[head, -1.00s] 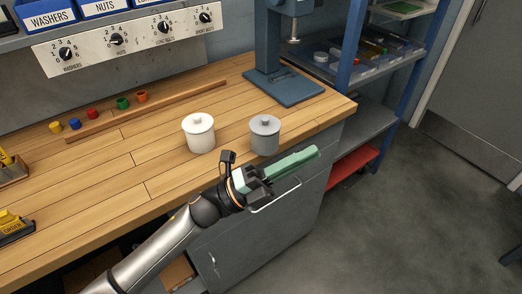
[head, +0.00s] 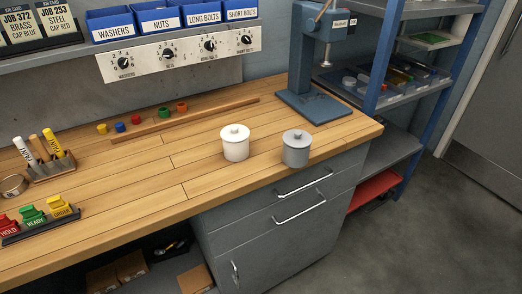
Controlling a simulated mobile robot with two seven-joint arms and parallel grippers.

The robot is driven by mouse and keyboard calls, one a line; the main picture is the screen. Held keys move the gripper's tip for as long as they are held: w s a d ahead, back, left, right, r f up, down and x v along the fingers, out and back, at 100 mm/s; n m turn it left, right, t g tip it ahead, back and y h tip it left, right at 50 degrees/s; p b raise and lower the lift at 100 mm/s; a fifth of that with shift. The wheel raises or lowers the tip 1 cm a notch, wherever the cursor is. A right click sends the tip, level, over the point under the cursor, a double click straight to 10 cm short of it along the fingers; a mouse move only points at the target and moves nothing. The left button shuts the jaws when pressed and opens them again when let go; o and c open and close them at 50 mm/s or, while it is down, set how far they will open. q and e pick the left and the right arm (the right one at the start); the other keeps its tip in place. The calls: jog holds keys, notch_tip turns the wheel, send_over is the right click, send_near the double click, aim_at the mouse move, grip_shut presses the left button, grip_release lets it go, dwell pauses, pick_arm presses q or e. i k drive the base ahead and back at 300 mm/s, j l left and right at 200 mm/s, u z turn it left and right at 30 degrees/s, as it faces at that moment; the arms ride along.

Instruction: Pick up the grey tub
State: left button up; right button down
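The grey tub (head: 296,151) stands upright on the wooden bench top near its front right edge, with a grey knobbed lid on it. A white tub (head: 235,146) of like shape stands to its left, a small gap apart. Nothing touches or covers the grey tub. Neither of my grippers shows in the head view.
The wooden bench top (head: 128,189) is clear in front of the tubs. A wooden strip (head: 186,121) and several coloured caps lie behind. A blue press (head: 318,103) stands at the back right. Drawer handles (head: 303,182) stick out below the front edge.

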aim_at(295, 158)
jog(key=i+l+u, duration=0.1)
jog(key=u, duration=0.25)
jog(key=l+u, duration=0.2)
jog(key=u, duration=0.2)
jog(key=i+l+u, duration=0.1)
jog(key=u, duration=0.25)
jog(key=l+u, duration=0.25)
jog(key=l, duration=0.2)
jog(key=l+u, duration=0.25)
jog(key=l, duration=0.25)
jog(key=k+l+u, duration=0.2)
jog(key=l, duration=0.7)
jog(key=i, duration=0.1)
